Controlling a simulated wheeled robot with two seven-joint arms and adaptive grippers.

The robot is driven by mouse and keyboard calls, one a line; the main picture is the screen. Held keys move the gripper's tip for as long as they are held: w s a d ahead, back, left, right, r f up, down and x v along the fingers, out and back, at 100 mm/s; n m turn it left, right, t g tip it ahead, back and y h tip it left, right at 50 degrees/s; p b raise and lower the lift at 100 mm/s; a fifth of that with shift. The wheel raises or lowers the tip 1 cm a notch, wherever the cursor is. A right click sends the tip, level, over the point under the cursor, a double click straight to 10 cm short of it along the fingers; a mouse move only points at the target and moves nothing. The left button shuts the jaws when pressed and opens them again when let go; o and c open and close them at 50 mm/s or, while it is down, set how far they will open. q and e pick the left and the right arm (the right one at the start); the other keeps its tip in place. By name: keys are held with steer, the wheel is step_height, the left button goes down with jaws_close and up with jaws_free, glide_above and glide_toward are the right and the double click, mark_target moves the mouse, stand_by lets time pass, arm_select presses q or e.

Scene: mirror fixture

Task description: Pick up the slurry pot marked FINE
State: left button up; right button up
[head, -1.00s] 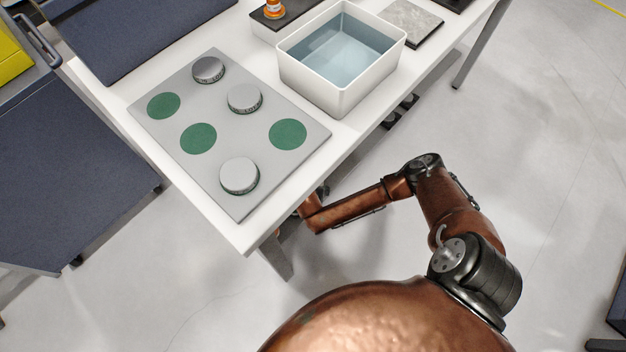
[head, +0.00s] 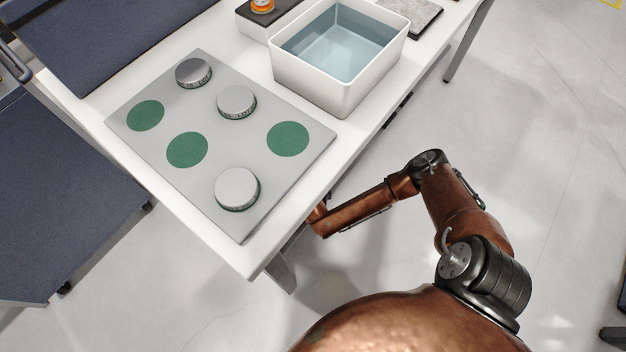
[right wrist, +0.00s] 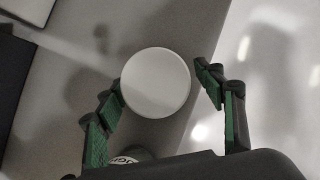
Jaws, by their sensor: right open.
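In the right wrist view a pale round-topped object (right wrist: 155,82) stands between the two green-padded fingers of my open right gripper (right wrist: 158,86); I cannot tell whether they touch it. Nearer the wrist, another object (right wrist: 125,159) shows part of a label, too cut off to read. In the head view my right forearm runs under the table edge and hides its gripper. Three round metal-topped pieces stand on the grey plate (head: 238,62): a back one (head: 193,72), a middle one (head: 237,101) and a front one (head: 237,188). No marking FINE is legible. My left gripper is out of view.
The plate has bare green circles (head: 187,150). A white basin of water (head: 345,92) stands behind it on the white table (head: 262,258). A dark blue surface (head: 70,190) lies left.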

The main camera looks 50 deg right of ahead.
steer(key=shift+c, duration=0.4)
steer(key=c, duration=1.4)
